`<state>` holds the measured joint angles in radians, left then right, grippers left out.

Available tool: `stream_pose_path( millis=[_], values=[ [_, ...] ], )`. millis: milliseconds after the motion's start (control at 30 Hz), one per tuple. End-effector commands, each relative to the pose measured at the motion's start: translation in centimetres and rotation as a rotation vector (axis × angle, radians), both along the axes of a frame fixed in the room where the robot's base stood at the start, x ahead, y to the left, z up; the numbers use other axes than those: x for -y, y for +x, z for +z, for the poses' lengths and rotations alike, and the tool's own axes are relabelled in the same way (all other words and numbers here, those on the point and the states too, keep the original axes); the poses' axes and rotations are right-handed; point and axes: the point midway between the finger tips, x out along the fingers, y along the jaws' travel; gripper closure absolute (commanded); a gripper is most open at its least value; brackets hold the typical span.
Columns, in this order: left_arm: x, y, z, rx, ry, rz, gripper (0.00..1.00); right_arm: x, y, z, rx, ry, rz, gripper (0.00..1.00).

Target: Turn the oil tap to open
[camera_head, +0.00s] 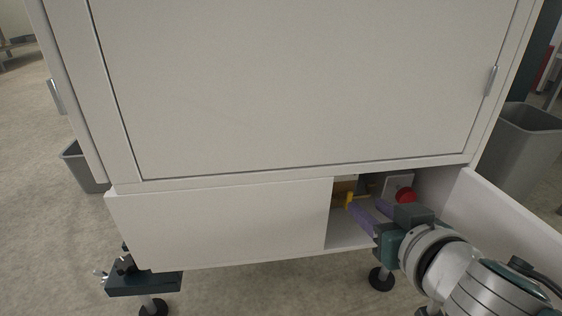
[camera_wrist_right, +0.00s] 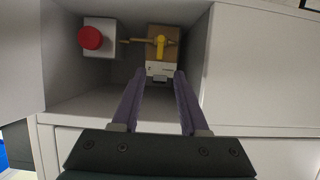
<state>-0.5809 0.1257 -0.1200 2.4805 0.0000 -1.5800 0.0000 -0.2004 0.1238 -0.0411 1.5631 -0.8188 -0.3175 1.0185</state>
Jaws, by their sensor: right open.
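The oil tap has a yellow handle (camera_head: 349,199) and sits inside the open lower compartment of the white cabinet. In the right wrist view the yellow handle (camera_wrist_right: 160,46) stands upright in the picture on a brown block, with a thin brass pipe running to the left. My right gripper (camera_head: 364,204) reaches into the compartment. Its two purple fingers are apart with nothing between them. In the right wrist view the fingertips (camera_wrist_right: 160,75) point at the tap and appear short of the handle; I cannot tell the exact gap. My left gripper is not in view.
A red knob (camera_head: 405,195) on a pale box sits beside the tap. The compartment's door (camera_head: 505,222) is swung open on the right. A closed white panel (camera_head: 225,225) borders the opening on the left. Grey bins (camera_head: 522,150) stand beside the cabinet.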

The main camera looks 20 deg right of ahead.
Motion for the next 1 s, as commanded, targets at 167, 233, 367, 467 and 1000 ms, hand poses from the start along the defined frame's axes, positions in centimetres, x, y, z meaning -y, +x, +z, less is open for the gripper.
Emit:
stream_pose_path(
  millis=[167,233,367,467,1000],
  values=[
    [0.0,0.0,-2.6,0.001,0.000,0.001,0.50,0.8,3.4,-1.9,0.002,-0.003,0.001,0.56],
    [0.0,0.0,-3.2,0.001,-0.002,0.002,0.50,1.1,4.4,-2.3,0.002,-0.005,0.001,0.56],
    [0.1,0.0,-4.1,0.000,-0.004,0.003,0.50,1.4,5.8,-2.8,0.000,-0.002,0.000,0.56],
    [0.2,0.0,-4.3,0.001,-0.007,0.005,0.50,1.6,6.4,-2.9,-0.001,-0.001,0.000,0.56],
    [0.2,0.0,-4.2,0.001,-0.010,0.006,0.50,1.6,6.5,-2.9,-0.002,-0.001,-0.001,0.83]
  ],
)
